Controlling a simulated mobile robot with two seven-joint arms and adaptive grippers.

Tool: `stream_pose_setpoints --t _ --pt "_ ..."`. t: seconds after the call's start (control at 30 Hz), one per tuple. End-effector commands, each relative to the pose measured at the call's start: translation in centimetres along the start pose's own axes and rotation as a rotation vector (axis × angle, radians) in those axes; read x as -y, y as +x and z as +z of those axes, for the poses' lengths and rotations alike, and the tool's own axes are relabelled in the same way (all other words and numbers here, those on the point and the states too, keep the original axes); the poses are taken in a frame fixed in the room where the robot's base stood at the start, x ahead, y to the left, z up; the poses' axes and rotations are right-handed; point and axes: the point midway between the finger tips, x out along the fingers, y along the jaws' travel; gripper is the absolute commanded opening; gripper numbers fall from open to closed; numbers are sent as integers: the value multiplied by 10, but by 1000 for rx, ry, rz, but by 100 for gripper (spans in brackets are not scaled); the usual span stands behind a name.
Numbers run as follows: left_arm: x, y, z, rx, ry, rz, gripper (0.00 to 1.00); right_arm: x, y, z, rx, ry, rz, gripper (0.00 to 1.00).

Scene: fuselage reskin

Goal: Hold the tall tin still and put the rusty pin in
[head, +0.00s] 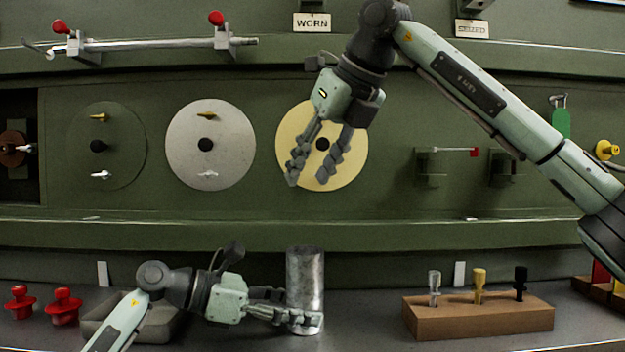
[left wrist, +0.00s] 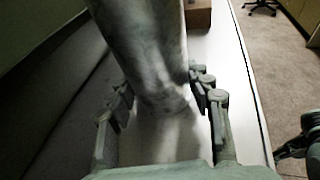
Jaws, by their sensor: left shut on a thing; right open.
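The tall tin (head: 305,272) is a grey metal cylinder standing upright on the bench. It also fills the upper middle of the left wrist view (left wrist: 150,50). My left gripper (head: 316,321) is shut on the tin low down, near its base. In the left wrist view its fingers (left wrist: 160,108) lie on either side of the tin. My right gripper (head: 308,182) is open and empty, pointing down in front of the yellow disc, above the tin. I cannot make out a rusty pin for certain. The tin's inside is hidden.
A wooden block (head: 470,321) holding silver, yellow and black pegs stands right of the tin. Red knobs (head: 62,306) and a grey tray (head: 95,330) are at left. Discs, including a yellow one (head: 350,160), hang on the green panel (head: 390,110). Bench between tin and block is clear.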

Motion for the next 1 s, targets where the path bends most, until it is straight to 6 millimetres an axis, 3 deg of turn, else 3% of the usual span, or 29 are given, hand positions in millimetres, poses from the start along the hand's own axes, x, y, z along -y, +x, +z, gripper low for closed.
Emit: stream_pose_setpoints --t 0.23,0.27,0.43,0.77,1.0 --pt "0 0 0 -1 -1 -1 34 0 -1 1 0 0 0 41" --pt "0 0 0 -1 -1 -1 53 0 -1 1 0 0 0 41" --pt "0 0 0 0 -1 0 74 0 -1 1 0 0 0 41" --pt "0 -2 0 0 0 0 75 0 -1 0 0 0 -1 41" --pt "-1 -34 -1 -2 0 4 75 0 -1 0 0 0 -1 41"
